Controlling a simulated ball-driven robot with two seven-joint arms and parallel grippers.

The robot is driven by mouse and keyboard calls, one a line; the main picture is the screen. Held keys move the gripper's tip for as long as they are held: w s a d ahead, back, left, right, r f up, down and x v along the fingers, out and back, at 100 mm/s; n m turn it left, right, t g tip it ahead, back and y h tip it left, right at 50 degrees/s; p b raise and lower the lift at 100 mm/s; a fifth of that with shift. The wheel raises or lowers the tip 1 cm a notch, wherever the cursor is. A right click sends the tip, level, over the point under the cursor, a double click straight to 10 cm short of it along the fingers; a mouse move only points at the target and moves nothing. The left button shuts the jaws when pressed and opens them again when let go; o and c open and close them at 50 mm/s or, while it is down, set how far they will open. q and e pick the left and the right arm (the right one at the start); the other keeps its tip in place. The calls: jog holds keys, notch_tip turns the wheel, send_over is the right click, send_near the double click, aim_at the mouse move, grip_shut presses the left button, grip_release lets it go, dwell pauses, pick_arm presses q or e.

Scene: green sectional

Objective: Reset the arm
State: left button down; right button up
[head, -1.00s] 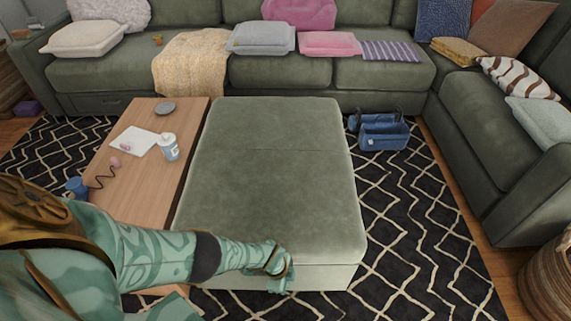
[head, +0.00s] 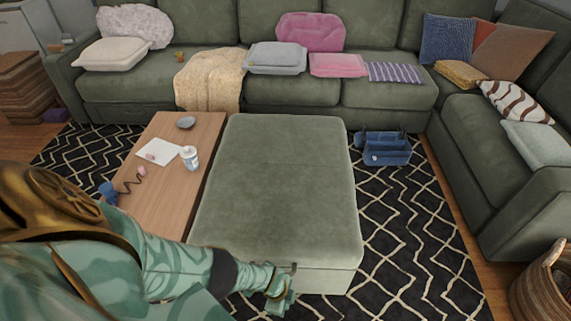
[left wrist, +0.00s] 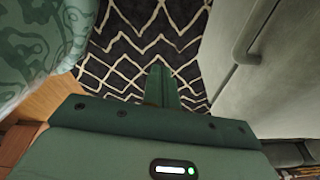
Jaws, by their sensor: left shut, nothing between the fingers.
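My left arm comes in from the left in the head view, patterned in teal. Its gripper (head: 281,296) is low in front of the near edge of the green ottoman (head: 285,190). In the left wrist view the gripper's fingers (left wrist: 162,88) are together with nothing between them, above the dark patterned rug (left wrist: 135,35). The ottoman's pale side stands to the right of the fingers, apart from them. My right gripper does not show in either view.
A wooden table (head: 165,210) with a white bottle (head: 190,158) and small items stands left of the ottoman. A blue caddy (head: 385,148) sits on the rug (head: 410,250) to the right. The green sectional (head: 380,92) lines the back and right; a wicker basket (head: 540,295) stands front right.

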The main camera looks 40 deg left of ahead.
pick_arm(q)
jog(key=shift+s+d+r, duration=0.1)
jog(key=shift+s+r, duration=0.05)
jog(key=shift+s, duration=0.25)
jog(key=w+d+r+m+t, duration=0.2)
jog(key=w+d+t, duration=0.1)
jog(key=w+t, duration=0.15)
jog(key=s+a+f+n+g, duration=0.1)
jog(key=s+f+n+g, duration=0.1)
jog(key=s, duration=1)
jog(key=s+a+f+n+g+y, duration=0.1)
jog(key=s+n, duration=0.4)
jog(key=s, duration=0.8)
jog(key=s+a+f+n+g+y, duration=0.1)
jog(key=s+a+f+n+g, duration=0.1)
jog(key=s, duration=1.1)
jog(key=shift+s+a+f+n+g, duration=0.15)
jog(key=shift+a+f+n+g, duration=0.4)
jog(key=shift+n, duration=0.55)
jog(key=shift+a+r, duration=0.1)
jog(key=shift+r, duration=0.05)
